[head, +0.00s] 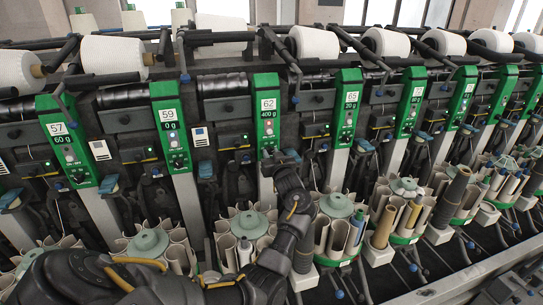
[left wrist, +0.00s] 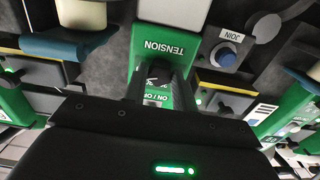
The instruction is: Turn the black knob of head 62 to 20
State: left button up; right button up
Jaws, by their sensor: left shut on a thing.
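The green panel of head 62 (head: 267,105) stands upright near the middle of the head view. Its plate reads 62 and the small display under it reads 400 g. My left gripper (head: 272,158) is at the lower end of this panel, with the arm reaching up from below. In the left wrist view the panel (left wrist: 178,38) bears the word TENSION, upside down. The black knob (left wrist: 158,70) sits between my left gripper's fingers (left wrist: 159,88), which are shut on it. The fingers hide its sides, and I cannot read a scale around it. My right gripper is not in view.
Similar green panels stand in a row, with 59 (head: 170,125) to the left and 65 (head: 346,110) to the right. A blue JOIN button (left wrist: 227,57) is beside the panel. Round bobbin magazines (head: 250,226) stand below, close to my left arm.

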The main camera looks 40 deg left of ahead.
pick_arm(q)
jog(key=n+b, duration=0.3)
jog(key=n, duration=0.2)
jog(key=shift+f+n+b, duration=0.2)
jog(key=shift+n+b, duration=0.1)
jog(key=shift+b, duration=0.1)
jog(key=n+b, duration=0.2)
jog(key=n, duration=0.1)
jog(key=shift+b, duration=0.4)
jog(key=n+b, duration=0.6)
jog(key=n, duration=0.1)
jog(key=shift+n, duration=0.3)
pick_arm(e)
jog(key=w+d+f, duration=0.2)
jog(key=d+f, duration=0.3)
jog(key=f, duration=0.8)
pick_arm(q)
jog(key=n+b, duration=0.3)
jog(key=shift+r, duration=0.2)
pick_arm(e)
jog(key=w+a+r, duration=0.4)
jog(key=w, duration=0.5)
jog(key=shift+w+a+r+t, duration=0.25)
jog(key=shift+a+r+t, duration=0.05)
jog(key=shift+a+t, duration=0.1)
pick_arm(q)
jog(key=o, duration=1)
